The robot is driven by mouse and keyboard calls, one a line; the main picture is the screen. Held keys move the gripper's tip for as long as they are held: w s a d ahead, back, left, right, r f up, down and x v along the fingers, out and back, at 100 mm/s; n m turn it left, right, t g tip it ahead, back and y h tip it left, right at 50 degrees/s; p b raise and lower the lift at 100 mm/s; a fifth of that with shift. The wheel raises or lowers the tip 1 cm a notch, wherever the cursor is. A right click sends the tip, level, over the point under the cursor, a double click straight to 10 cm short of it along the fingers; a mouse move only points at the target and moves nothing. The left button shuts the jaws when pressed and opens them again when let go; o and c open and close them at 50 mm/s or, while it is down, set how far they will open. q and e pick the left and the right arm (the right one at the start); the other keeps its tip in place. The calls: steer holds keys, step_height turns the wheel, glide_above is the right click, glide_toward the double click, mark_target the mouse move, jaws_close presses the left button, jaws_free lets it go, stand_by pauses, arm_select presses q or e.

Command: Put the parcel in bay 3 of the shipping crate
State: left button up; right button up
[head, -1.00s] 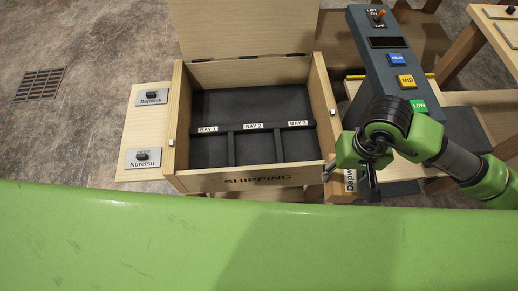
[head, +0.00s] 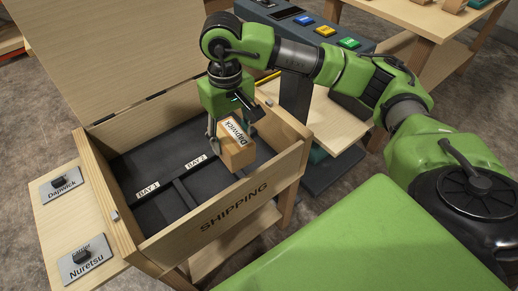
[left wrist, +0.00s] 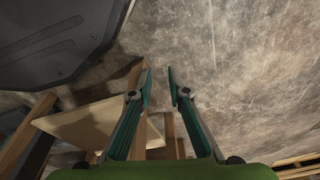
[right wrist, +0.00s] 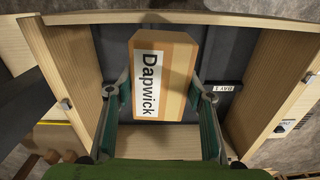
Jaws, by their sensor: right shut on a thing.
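The parcel (head: 236,143) is a small brown carton with a white label reading "Dapwick"; it also shows in the right wrist view (right wrist: 178,80). My right gripper (head: 232,140) is shut on it and holds it over the right part of the shipping crate (head: 215,222). The BAY 1 (head: 148,188) and BAY 2 (head: 196,161) labels show on the crate's dark divider; the bay 3 label is hidden behind the parcel and gripper. The crate lid stands open at the back. My left gripper (left wrist: 160,88) is open and empty in the left wrist view, above bare floor.
Switch plates reading "Dapwick" (head: 62,184) and "Nuretsu" (head: 85,261) sit on the ledge left of the crate. A console (head: 300,22) with blue, yellow and green buttons stands behind my right arm. Another table (head: 410,30) is at the back right.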

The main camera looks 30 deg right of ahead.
steer(key=w+d+f, duration=0.5)
steer(key=d+f, duration=0.3)
steer(key=d, duration=0.3)
steer(key=shift+n, duration=0.4)
steer(key=f, duration=0.4)
steer(key=f+b, duration=0.1)
steer(key=f, duration=0.4)
steer(key=shift+d+f, duration=0.2)
steer(key=shift+f, duration=0.1)
arm_select(q)
steer(key=w+r, duration=0.2)
steer(key=r, duration=0.1)
steer(key=shift+d+r, duration=0.15)
arm_select(e)
steer(key=shift+f, duration=0.3)
steer(key=shift+f, duration=0.1)
steer(key=o, duration=1.6)
arm_select(q)
steer(key=shift+r, duration=0.25)
